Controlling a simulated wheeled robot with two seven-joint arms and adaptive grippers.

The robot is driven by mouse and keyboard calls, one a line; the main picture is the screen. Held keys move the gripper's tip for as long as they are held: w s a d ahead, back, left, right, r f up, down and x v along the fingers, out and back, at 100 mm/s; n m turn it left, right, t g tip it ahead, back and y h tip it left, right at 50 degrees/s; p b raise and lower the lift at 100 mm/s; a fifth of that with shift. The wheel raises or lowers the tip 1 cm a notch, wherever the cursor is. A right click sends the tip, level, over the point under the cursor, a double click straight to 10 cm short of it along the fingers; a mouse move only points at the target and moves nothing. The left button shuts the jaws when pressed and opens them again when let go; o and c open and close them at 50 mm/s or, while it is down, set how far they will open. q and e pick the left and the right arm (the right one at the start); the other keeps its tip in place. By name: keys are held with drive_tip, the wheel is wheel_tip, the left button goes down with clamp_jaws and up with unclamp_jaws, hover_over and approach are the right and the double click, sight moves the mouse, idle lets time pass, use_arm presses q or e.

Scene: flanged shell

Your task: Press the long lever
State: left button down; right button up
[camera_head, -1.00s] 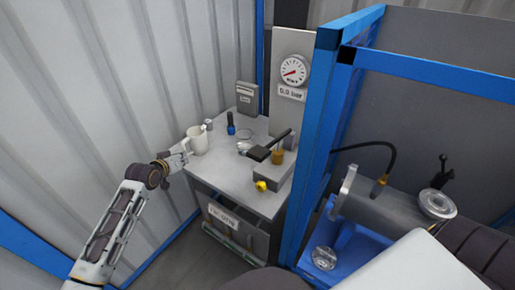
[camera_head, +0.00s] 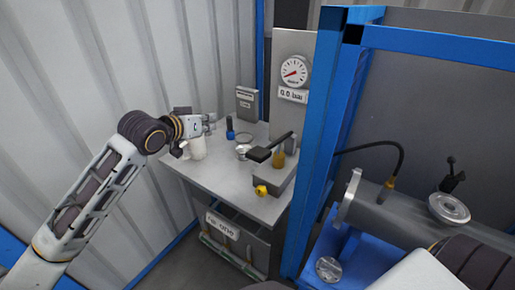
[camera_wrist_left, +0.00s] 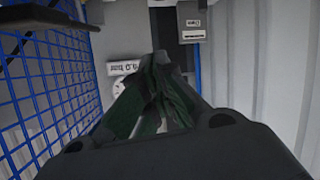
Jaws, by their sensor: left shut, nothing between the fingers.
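The long lever (camera_head: 268,149) is a black bar with a thick handle. It slopes up to the right on a grey block (camera_head: 275,178) with a brass-coloured part (camera_head: 278,159), on the bench in the head view. My right gripper is out of view.
A gauge (camera_head: 294,71) stands behind the lever. A blue frame post (camera_head: 318,140) rises just right of the block. A corrugated wall (camera_head: 110,70) is on the left.

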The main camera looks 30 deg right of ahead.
sight(257, 153)
use_arm(q)
drive_tip(key=s+d+r+m+g+b, duration=0.1)
drive_tip(key=s+d+r+m+b, duration=0.1)
drive_tip(key=s, duration=0.5)
drive_tip(key=s+d+r+m+g+b, duration=0.1)
drive_tip(key=s+d+m+b, duration=0.1)
drive_tip(key=s, duration=0.5)
drive_tip(key=shift+s+r, duration=0.4)
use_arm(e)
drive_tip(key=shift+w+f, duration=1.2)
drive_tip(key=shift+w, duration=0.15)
use_arm(q)
drive_tip(key=shift+d, duration=0.1)
